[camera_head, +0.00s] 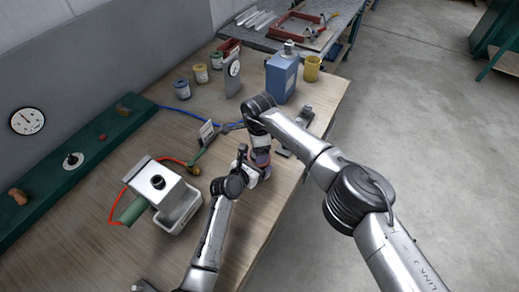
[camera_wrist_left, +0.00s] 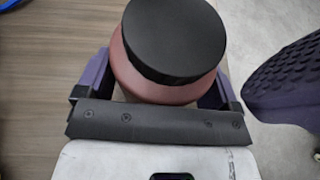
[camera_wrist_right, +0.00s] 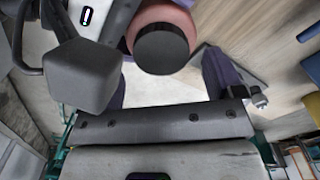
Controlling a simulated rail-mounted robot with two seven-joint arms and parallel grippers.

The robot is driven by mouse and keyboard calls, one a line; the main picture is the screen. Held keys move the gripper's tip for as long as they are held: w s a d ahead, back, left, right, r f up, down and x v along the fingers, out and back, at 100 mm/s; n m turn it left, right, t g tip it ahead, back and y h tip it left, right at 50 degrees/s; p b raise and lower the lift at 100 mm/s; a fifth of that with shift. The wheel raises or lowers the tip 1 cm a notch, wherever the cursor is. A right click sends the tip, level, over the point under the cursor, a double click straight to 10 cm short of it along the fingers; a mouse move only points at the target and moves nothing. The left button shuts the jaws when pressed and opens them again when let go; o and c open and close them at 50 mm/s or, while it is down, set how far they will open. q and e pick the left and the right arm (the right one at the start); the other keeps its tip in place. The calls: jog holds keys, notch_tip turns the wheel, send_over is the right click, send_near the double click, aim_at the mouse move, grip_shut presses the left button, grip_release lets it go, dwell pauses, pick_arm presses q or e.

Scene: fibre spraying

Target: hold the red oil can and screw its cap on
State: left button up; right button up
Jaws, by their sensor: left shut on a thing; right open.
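The red oil can shows in the left wrist view (camera_wrist_left: 135,82) as a dull red body with a black cap (camera_wrist_left: 175,40) on top. My left gripper (camera_wrist_left: 155,95) is shut around the can's body, with one finger on each side. In the head view the can (camera_head: 261,158) is small and partly hidden by my two wrists. In the right wrist view the black cap (camera_wrist_right: 161,48) faces the camera, and my right gripper (camera_wrist_right: 168,75) is open with its fingers apart near the cap. I cannot tell how tightly the cap sits.
A grey box-shaped device (camera_head: 158,183) and a white tray (camera_head: 182,212) stand left of my left arm. A blue canister (camera_head: 282,76), a yellow mug (camera_head: 312,68), a dial gauge (camera_head: 233,75) and small tins (camera_head: 182,88) stand farther back. The table's right edge is close to my arms.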

jog(key=shift+r, duration=0.95)
jog(key=shift+w, duration=0.1)
jog(key=shift+c, duration=0.4)
jog(key=r, duration=0.1)
jog(key=w+r, duration=0.1)
jog(key=shift+w+d+r+t, duration=0.1)
jog(key=shift+d+r+t, duration=0.2)
jog(key=shift+d+r, duration=0.05)
jog(key=shift+r+n, duration=0.35)
jog(key=shift+n, duration=0.25)
jog(key=n, duration=0.3)
jog(key=s+n, duration=0.1)
jog(key=shift+a+n, duration=0.3)
jog(key=n, duration=0.4)
jog(key=shift+s, duration=0.15)
